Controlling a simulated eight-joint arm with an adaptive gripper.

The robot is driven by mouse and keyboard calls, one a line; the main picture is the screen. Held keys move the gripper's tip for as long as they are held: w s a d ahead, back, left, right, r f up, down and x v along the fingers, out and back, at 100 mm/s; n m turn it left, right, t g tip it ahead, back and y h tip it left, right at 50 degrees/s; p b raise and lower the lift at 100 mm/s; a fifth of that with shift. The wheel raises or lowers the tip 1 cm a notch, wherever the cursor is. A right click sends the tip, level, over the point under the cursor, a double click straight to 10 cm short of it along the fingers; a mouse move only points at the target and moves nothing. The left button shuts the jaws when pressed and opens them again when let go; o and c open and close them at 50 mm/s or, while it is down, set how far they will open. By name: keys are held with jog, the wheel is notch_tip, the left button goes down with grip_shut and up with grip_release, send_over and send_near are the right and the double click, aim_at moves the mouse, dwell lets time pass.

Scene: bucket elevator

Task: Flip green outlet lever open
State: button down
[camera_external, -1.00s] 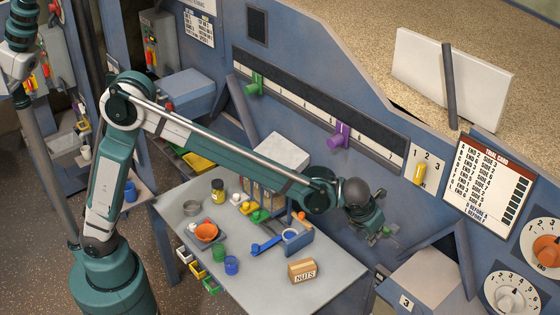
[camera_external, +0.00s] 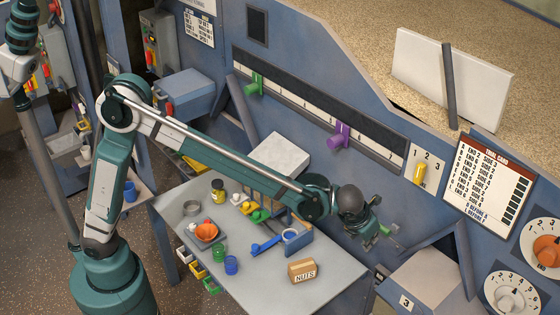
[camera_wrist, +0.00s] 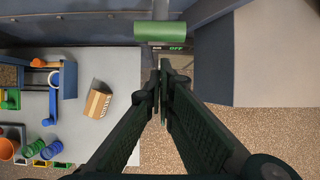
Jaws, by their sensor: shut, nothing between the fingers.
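In the wrist view, a green bar-shaped lever handle (camera_wrist: 160,32) lies across the top centre, with a dark label reading OFF (camera_wrist: 177,49) just below it. In the external view, a small green part (camera_external: 385,229) shows on the blue panel just right of my gripper (camera_external: 372,238), partly hidden by it. My gripper is shut and empty. In the wrist view its fingertips (camera_wrist: 162,74) are together below the lever handle, apart from it in the picture. The depth between them is hard to judge.
A grey table (camera_external: 263,278) with a NUTS box (camera_external: 302,271), a blue holder (camera_external: 297,238) and coloured cups is left of my gripper. A grey box marked 3 (camera_external: 425,280) stands close on the right. Another green knob (camera_external: 253,84) sits on the slotted rail.

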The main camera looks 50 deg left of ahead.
jog(key=v, duration=0.9)
jog(key=shift+s+p, duration=0.3)
jog(key=shift+s, duration=0.1)
jog(key=shift+r, duration=0.2)
jog(key=s+a+r+n+b, duration=0.15)
jog(key=a+n, duration=0.65)
jog(key=a, duration=0.9)
jog(key=s+a+r+n, duration=0.2)
jog(key=a+n, duration=0.6)
jog(key=a, duration=0.9)
jog(key=s+a+f+n+t, duration=0.1)
jog(key=s+a+f+n, duration=0.4)
jog(key=s+a+n, duration=0.4)
jog(key=s+a+f+n, duration=0.5)
jog(key=s+a+n, duration=0.5)
jog(key=a, duration=0.5)
jog(key=shift+s+a+n+t+b, duration=0.25)
jog(key=shift+a+n+t+b, duration=0.15)
jog(key=shift+n+b, duration=0.1)
